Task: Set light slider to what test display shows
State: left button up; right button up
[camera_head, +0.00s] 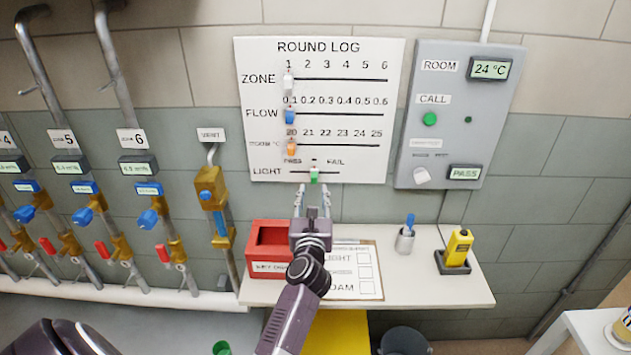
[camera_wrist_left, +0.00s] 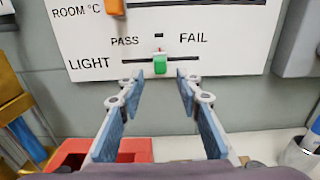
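The green light slider (camera_head: 314,176) sits on the LIGHT track of the round log board (camera_head: 394,110), between the PASS and FAIL labels. It also shows in the left wrist view (camera_wrist_left: 160,64), where a small tick is above it. The test display (camera_head: 465,172) on the grey panel at the right reads PASS. My left gripper (camera_head: 313,188) is open, pointing at the board just below the slider. In the left wrist view its fingers (camera_wrist_left: 160,78) spread to both sides of the slider's line, with nothing between them. My right gripper is not in view.
Below the board, a shelf (camera_head: 415,290) holds a red box (camera_head: 252,238), a clipboard (camera_head: 368,272), a cup with a blue item (camera_head: 405,241) and a yellow device (camera_head: 457,247). The other sliders, white, blue and orange, stand above the green one. Pipes and valves fill the left.

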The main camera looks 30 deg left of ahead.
aim_at(314, 182)
pick_arm(q)
jog(key=x, duration=0.6)
grip_shut()
dwell(0.3)
